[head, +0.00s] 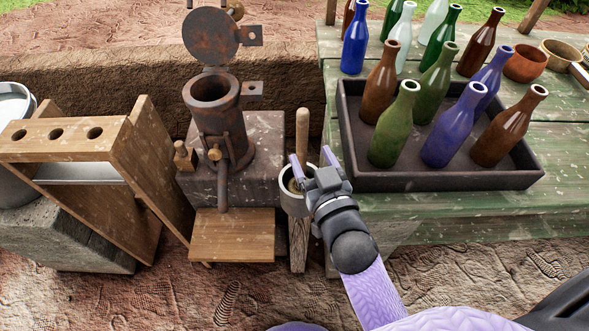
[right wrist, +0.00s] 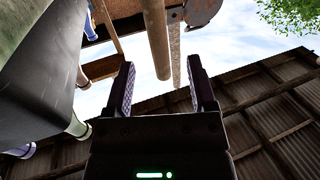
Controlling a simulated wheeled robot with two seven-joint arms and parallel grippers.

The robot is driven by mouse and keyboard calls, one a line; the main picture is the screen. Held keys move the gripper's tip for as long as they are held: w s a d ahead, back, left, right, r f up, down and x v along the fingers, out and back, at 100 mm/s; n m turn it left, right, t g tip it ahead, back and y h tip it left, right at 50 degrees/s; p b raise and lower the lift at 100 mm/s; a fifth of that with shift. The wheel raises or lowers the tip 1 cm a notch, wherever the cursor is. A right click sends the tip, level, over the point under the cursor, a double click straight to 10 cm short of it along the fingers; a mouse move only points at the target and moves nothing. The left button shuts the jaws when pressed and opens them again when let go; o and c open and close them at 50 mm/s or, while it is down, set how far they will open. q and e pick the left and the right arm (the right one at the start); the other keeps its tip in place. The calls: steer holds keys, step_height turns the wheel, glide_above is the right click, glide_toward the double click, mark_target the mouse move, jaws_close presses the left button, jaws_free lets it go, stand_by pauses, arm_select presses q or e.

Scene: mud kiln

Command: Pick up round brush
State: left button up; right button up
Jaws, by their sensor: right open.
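The round brush (head: 302,130) shows as a pale wooden handle standing upright in a round grey metal holder (head: 297,203). Its lower end is hidden in the holder. My right gripper (head: 310,156) is open just in front of the handle, its two fingers pointing toward it, one on each side in the picture. In the right wrist view, which looks upside down, the handle (right wrist: 155,38) lies beyond and between the open fingertips (right wrist: 160,70). Nothing is gripped. I cannot tell whether a finger touches the holder rim. My left gripper is not in view.
A dark tray (head: 450,181) of several bottles stands on the green table (head: 430,215) to the right. A rusty metal device (head: 220,120) on a stone block is left of the brush. A wooden rack (head: 70,140) is further left.

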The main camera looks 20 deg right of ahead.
mark_target(304, 141)
steer(key=w, duration=0.2)
steer(key=w+b, duration=0.1)
steer(key=w, duration=0.2)
steer(key=w+b, duration=0.1)
steer(key=w, duration=0.1)
steer(key=shift+w+f, duration=0.2)
steer(key=shift+f, duration=0.05)
steer(key=shift+w+r, duration=0.1)
steer(key=shift+w, duration=0.25)
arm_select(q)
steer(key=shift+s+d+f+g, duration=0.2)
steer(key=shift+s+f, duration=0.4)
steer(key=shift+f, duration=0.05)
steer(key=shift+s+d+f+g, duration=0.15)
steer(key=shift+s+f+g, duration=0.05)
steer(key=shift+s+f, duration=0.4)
arm_select(e)
steer(key=c, duration=0.9)
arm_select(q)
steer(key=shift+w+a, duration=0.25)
arm_select(e)
jaws_close()
